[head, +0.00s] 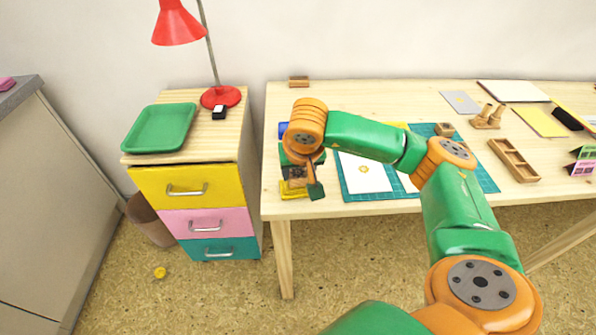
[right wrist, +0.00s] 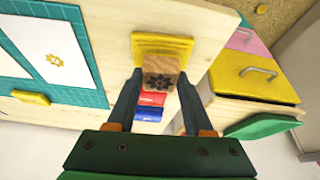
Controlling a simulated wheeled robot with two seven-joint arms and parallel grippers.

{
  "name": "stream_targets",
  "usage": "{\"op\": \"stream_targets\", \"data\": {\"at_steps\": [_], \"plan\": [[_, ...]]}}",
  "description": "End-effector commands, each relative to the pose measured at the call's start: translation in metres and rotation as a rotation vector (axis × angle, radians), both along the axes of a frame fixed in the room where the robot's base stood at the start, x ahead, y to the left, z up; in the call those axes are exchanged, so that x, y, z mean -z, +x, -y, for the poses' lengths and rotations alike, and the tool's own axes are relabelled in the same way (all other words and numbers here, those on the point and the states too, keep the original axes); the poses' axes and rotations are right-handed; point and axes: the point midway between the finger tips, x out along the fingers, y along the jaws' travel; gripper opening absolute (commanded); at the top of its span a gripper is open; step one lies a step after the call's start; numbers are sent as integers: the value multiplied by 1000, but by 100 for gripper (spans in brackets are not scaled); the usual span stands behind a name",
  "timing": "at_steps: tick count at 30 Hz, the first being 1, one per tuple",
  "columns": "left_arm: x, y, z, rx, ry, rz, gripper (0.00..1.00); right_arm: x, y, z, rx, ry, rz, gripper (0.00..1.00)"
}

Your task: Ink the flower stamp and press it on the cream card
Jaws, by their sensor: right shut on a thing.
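My right gripper (head: 303,176) is shut on a small wooden stamp (right wrist: 166,67), with a finger on each side of it in the right wrist view (right wrist: 160,78). A dark flower shape shows on the stamp's face. The yellow inkpad (right wrist: 146,45) lies just beyond the stamp there; in the head view the inkpad (head: 289,192) is partly hidden by the gripper at the table's front left corner. I cannot tell whether stamp and pad touch. My left gripper is not in view.
Red (right wrist: 152,98) and blue (right wrist: 148,114) pads lie in line with the yellow one. Another pale card (head: 408,184) is partly hidden by my right arm. A wooden tray (head: 514,160) stands farther right. A drawer cabinet (head: 190,212) with a green tray (head: 160,128) stands left.

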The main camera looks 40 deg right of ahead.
Motion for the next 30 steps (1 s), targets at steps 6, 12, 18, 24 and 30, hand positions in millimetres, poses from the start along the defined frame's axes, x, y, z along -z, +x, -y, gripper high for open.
{"op": "stream_targets", "data": {"at_steps": [6, 12, 18, 24, 30], "plan": [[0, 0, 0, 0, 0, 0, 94, 0, 0, 0, 0, 0, 1, 11], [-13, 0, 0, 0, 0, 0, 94, -15, 0, 0, 0, 0, 1, 11], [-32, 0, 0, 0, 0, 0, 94, -39, 0, 0, 0, 0, 1, 11], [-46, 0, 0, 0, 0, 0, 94, -58, 0, 0, 0, 0, 2, 11], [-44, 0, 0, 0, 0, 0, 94, -55, 0, 0, 0, 0, 1, 11]]}}
